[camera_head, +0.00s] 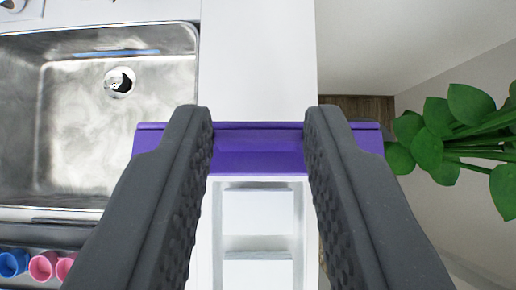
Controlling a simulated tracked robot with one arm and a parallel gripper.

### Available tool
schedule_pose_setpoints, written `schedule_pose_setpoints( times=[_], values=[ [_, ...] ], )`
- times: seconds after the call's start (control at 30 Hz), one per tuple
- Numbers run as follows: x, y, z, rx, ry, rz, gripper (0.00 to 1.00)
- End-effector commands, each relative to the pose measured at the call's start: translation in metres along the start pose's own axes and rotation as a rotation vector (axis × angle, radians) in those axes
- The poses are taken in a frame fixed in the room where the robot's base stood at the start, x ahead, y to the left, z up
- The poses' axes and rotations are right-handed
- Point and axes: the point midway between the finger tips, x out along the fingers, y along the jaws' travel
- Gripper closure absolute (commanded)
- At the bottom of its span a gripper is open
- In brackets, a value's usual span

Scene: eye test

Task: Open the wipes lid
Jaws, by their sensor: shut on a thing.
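A purple piece (259,152), which looks like the wipes lid, lies crosswise in the middle of the view. It has a shallow recessed middle and reaches past both fingers on the left and right. A white framed part (258,216) with crossbars shows just below it, between the fingers. My gripper (259,116) has its two dark grey fingers wide apart, shut on the purple piece between them. The fingers hide parts of the purple piece, so the exact contact is hard to see. I cannot tell whether the lid is raised.
A metal sink (70,150) with a drain lies to the left in a white counter (255,60). Blue and pink cups (42,266) stand at the lower left. A green leafy plant (470,135) is at the right. The counter above the purple piece is bare.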

Motion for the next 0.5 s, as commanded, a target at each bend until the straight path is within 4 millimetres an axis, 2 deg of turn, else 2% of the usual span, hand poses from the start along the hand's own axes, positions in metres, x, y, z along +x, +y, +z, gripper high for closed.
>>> schedule_pose_setpoints(
  times=[0.03,0.37,0.4,0.43,0.5],
  values=[
    [-0.0022,0.0011,-0.0056,-0.001,0.013,0.003,1.0],
    [-0.0026,0.0019,-0.0062,0.0,0.014,0.004,1.0],
    [-0.0026,0.002,-0.0061,0.0,0.014,0.004,0.6],
    [-0.0025,0.002,-0.0059,0.0,0.013,0.004,0.52],
    [-0.0021,0.0019,-0.0048,0.0,0.011,0.004,0.49]
  ],
)
